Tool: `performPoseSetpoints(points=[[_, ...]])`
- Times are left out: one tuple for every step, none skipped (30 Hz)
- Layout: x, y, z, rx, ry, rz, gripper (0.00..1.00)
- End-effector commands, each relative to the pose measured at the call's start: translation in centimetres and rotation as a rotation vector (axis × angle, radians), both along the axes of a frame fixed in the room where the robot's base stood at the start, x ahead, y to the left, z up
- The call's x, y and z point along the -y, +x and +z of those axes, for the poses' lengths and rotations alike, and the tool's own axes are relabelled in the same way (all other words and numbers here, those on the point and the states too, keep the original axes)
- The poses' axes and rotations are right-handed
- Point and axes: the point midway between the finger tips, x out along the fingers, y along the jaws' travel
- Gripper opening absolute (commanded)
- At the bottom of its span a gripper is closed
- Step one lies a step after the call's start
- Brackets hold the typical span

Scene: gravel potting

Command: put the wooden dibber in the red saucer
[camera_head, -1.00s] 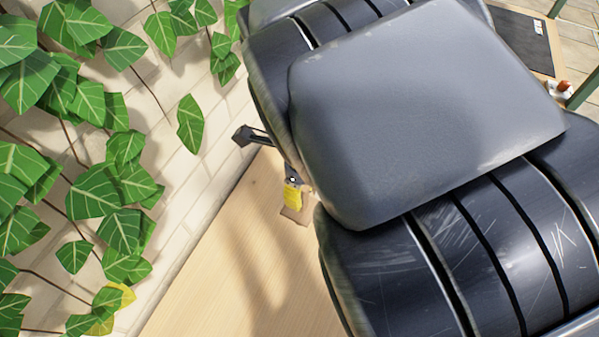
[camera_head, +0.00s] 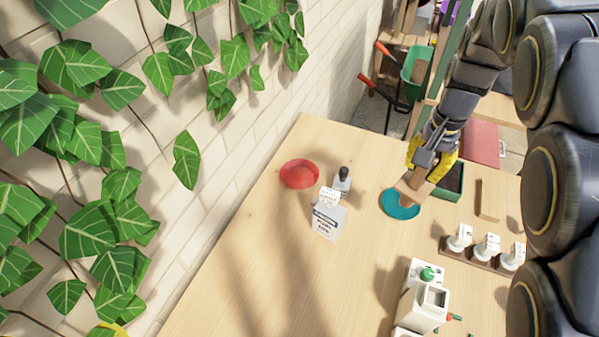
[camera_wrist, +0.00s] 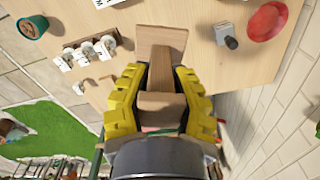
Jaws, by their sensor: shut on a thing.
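The red saucer (camera_head: 299,174) lies empty on the table's left part. It also shows in the wrist view at the top right (camera_wrist: 267,21). My gripper (camera_head: 428,168) has yellow fingers and is at the right, well away from the red saucer. It is shut on a wooden piece with a wide end, which I take to be the wooden dibber (camera_head: 412,190). In the wrist view the dibber (camera_wrist: 161,68) sits between the fingers and its wide end points away from me. In the head view it overlaps a teal saucer (camera_head: 388,207); I cannot tell whether they touch.
A dark-capped bottle (camera_head: 342,181) and a grey-white labelled box (camera_head: 327,220) stand just right of the red saucer. A white container (camera_head: 422,305) stands in front. White labelled bottles (camera_head: 486,247) and a wooden bar (camera_head: 487,200) are at the right.

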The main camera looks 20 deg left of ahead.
Motion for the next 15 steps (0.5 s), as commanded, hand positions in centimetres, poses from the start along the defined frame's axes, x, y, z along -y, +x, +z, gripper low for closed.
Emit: performPoseSetpoints(points=[[0.9, 0.4, 0.2, 0.003, -0.001, 0.022, 0.00], [1.4, 0.7, 0.3, 0.003, -0.002, 0.039, 0.00], [2.1, 1.0, 0.3, 0.002, -0.004, 0.054, 0.00], [2.6, 1.3, 0.2, 0.001, -0.003, 0.055, 0.00], [2.8, 1.6, 0.0, -0.001, -0.005, 0.040, 0.00], [2.8, 1.8, -0.2, -0.002, -0.006, 0.012, 0.00], [2.7, 1.9, -0.4, -0.002, -0.007, -0.008, 0.00], [2.6, 2.0, -0.5, -0.001, -0.008, -0.029, 0.00], [2.5, 2.2, -0.7, -0.001, -0.009, -0.058, 0.00], [2.3, 2.2, -0.8, 0.000, -0.008, -0.080, 0.00], [2.2, 2.3, -1.0, 0.000, -0.008, -0.104, 0.00], [2.0, 2.4, -1.2, 0.000, -0.008, -0.137, 0.00], [1.8, 2.5, -1.4, -0.001, -0.009, -0.163, 0.00], [1.6, 2.5, -1.6, -0.001, -0.009, -0.192, 0.00], [1.2, 2.6, -1.9, -0.003, -0.009, -0.230, 0.00]])
